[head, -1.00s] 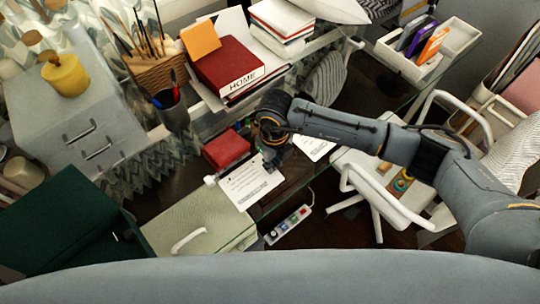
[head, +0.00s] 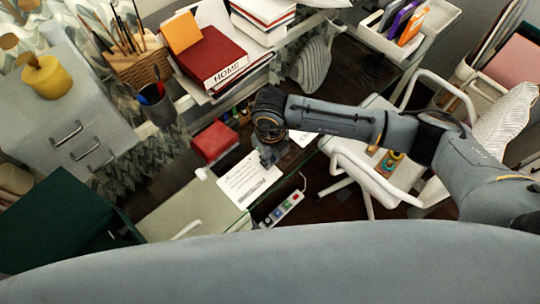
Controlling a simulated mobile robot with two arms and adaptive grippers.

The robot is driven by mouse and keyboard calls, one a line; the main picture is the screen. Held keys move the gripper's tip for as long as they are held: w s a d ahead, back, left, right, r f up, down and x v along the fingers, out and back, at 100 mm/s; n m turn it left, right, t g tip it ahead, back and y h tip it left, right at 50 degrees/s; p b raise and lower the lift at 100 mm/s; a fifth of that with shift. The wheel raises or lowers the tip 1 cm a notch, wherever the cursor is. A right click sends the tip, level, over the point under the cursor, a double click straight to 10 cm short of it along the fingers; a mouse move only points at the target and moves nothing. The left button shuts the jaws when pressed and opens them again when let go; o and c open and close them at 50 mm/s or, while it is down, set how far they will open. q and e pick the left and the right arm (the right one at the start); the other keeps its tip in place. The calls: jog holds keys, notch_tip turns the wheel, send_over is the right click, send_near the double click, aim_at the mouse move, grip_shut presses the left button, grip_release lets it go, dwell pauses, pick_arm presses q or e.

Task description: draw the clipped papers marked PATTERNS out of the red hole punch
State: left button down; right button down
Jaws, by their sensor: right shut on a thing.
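The red hole punch (head: 214,141) lies on the glass desk, left of my right gripper. A white printed sheet (head: 248,181), apparently the clipped papers, lies just below and right of the punch. Its print is too small to read, so I cannot confirm the PATTERNS mark. A small white piece shows at its upper left corner. My right gripper (head: 270,160) points down at the upper right edge of the sheet and is shut on it; the fingertips are partly hidden by the wrist. I see no overlap between sheet and punch. My left gripper is out of view.
Another white sheet (head: 302,137) lies partly behind my right arm. A red HOME binder (head: 210,56) and a pen cup (head: 157,102) stand behind. A dark green box (head: 60,222) is at lower left. A power strip (head: 284,208) and white chair (head: 372,178) are at right.

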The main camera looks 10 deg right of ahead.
notch_tip(320, 180, up, 8)
jog(key=p, duration=0.5)
dwell(0.4)
jog(key=shift+a, duration=0.1)
